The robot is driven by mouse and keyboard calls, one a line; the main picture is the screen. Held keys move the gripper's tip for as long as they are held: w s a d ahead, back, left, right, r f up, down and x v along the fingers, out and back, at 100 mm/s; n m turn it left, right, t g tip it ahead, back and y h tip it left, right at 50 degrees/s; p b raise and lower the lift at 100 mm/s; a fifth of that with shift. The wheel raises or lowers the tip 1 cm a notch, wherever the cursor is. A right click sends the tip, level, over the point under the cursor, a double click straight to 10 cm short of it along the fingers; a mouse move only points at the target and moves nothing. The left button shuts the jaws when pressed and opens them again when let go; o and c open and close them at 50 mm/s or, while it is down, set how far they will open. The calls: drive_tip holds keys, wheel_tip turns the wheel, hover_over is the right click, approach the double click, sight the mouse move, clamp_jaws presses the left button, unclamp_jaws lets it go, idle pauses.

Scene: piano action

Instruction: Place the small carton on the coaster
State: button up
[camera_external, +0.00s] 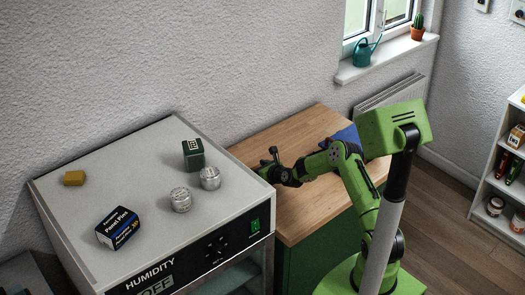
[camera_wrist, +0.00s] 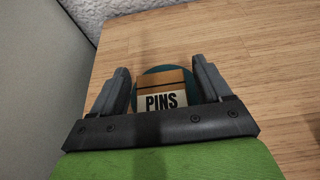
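The small carton (camera_wrist: 162,88), brown and white with "PINS" printed on it, shows between my fingers in the wrist view. The round teal coaster (camera_wrist: 194,93) shows behind and around it on the wooden top, and the carton appears to be on or just above it; I cannot tell which. My gripper (camera_wrist: 162,82) is open, with one finger on each side of the carton and a narrow gap at each side. In the external view my gripper (camera_external: 272,166) is low over the left part of the wooden top; the carton and coaster are not discernible there.
A grey humidity cabinet (camera_external: 95,185) stands left of the wooden top (camera_external: 300,133). On it are a dark "Panel Pins" box (camera_external: 118,229), a green box (camera_external: 193,154), two metal tins (camera_external: 210,178) and a yellow block (camera_external: 74,178). A blue item (camera_external: 347,136) lies behind my arm.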

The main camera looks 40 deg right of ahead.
drive_tip(key=shift+r, duration=0.3)
drive_tip(key=p+v, duration=0.1)
drive_tip(key=v, duration=1)
drive_tip(key=shift+s, duration=0.2)
drive_tip(key=shift+s+r, duration=0.25)
drive_tip(key=s+a+r+n+g+y, duration=0.1)
drive_tip(key=s+a+r+n+g, duration=0.1)
drive_tip(key=s+a+r+n, duration=0.5)
drive_tip(key=s+a+r+n+g, duration=0.1)
drive_tip(key=s+r+n+g, duration=0.3)
drive_tip(key=n, duration=0.7)
drive_tip(key=s+r+n, duration=0.3)
drive_tip(key=s+n, duration=0.3)
drive_tip(key=s, duration=0.3)
drive_tip(key=s+r+n+g, duration=0.1)
drive_tip(key=s+r+n, duration=0.2)
drive_tip(key=s+n, duration=0.3)
drive_tip(key=s+r+n+g+h, duration=0.1)
drive_tip(key=s+r+n, duration=0.2)
drive_tip(key=s+n, duration=0.3)
drive_tip(key=shift+s+a+r, duration=0.1)
drive_tip(key=shift+s+a, duration=0.05)
drive_tip(key=shift+s, duration=1.3)
drive_tip(key=shift+s+a+r, duration=0.1)
drive_tip(key=shift+s, duration=1.35)
